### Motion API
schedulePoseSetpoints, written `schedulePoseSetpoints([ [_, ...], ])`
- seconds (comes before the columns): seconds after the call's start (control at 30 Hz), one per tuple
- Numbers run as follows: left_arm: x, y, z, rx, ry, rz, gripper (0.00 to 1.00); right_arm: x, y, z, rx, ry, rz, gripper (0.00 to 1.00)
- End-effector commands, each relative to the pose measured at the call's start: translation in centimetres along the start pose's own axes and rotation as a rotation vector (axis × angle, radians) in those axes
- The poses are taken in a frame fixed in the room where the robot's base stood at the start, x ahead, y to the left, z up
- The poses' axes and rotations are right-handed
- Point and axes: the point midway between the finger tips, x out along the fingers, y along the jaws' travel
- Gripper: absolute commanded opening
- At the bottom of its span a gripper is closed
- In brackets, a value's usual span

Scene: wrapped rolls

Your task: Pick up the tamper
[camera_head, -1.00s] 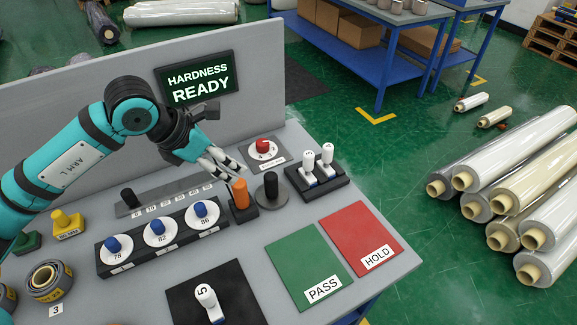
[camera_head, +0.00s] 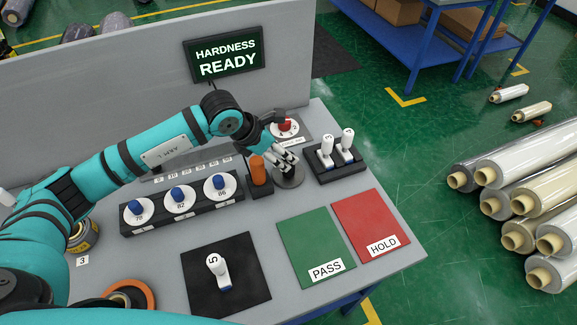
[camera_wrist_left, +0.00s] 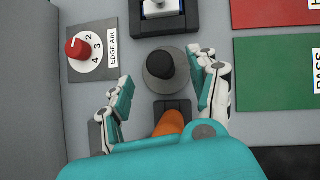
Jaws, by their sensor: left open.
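The tamper, as far as I can tell, is the piece with a black knob on a round grey base (camera_wrist_left: 160,65). It stands upright on the grey bench, and in the head view its base (camera_head: 291,180) shows under my fingers, with the knob mostly hidden. My left gripper (camera_head: 285,155) is open just above it. In the left wrist view, the open fingers (camera_wrist_left: 165,82) lie either side of and slightly behind the knob, with nothing held. My right gripper is not in view.
An orange handle (camera_head: 258,170) in a black holder stands close beside the tamper. A red dial (camera_head: 285,125) and a black stand with white-handled pieces (camera_head: 337,162) are also near. The green PASS mat (camera_head: 316,245) and red HOLD mat (camera_head: 370,225) are bare.

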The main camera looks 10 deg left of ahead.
Motion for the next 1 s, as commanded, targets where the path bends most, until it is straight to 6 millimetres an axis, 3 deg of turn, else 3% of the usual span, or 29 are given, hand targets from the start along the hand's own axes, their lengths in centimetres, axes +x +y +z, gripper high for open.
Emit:
schedulePoseSetpoints([
  [0.23,2.9,-0.2,0.2,-0.002,0.002,-0.002,0.61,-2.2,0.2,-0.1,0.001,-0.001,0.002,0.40],
  [0.37,4.7,-0.1,0.1,-0.002,0.001,-0.001,0.61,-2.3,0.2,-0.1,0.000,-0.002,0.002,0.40],
  [0.67,5.2,0.0,-0.1,0.000,0.000,0.001,0.60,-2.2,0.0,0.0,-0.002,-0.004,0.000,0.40],
  [1.0,5.2,0.0,-0.1,0.000,0.000,0.000,0.15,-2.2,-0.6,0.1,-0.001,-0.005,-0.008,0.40],
])
